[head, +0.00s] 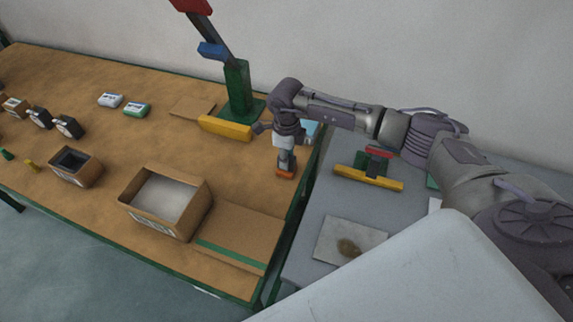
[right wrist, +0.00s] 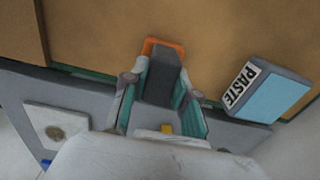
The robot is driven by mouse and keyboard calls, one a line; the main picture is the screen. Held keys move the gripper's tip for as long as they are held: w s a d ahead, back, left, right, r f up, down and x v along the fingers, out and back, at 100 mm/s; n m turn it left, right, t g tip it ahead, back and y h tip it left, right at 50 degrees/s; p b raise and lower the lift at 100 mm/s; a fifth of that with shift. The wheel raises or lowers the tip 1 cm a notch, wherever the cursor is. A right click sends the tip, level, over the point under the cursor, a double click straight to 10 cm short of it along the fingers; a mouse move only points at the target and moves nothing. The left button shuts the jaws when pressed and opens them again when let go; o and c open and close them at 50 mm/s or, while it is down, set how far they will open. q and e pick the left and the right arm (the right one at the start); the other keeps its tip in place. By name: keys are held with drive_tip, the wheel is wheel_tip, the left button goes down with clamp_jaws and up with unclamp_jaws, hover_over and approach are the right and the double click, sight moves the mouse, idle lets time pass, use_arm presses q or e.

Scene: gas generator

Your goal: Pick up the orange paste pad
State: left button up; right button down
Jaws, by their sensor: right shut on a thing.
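The orange paste pad (head: 286,175) is at the right end of the wooden table, under my right gripper (head: 285,160). In the right wrist view, its orange edge (right wrist: 150,44) shows behind a dark grey block (right wrist: 161,82) that sits between the two fingers. My right gripper (right wrist: 158,95) is shut on the pad by this grey part and points down. I cannot tell whether the pad touches the table top. A light blue box marked PASTE (right wrist: 268,92) lies close beside the gripper. My left gripper is not in view.
An open cardboard box (head: 150,214) and a flat cardboard piece (head: 240,236) are left of the gripper. A green stand (head: 238,92) with a yellow bar (head: 226,128) is behind. A grey table (head: 310,225) at right bears a white plate (head: 335,236) with a brown patch.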

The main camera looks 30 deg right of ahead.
drive_tip(key=shift+w+r, duration=0.1)
drive_tip(key=shift+r, duration=0.4)
wheel_tip(320, 180, up, 3)
drive_tip(key=shift+f+b, duration=0.15)
drive_tip(key=shift+b, duration=0.65)
drive_tip(key=s+r+b, duration=0.2)
drive_tip(key=s+r, duration=0.5)
drive_tip(key=s, duration=0.5)
drive_tip(key=shift+a+r, duration=0.2)
drive_tip(key=shift+a, duration=0.2)
drive_tip(key=shift+w, duration=0.1)
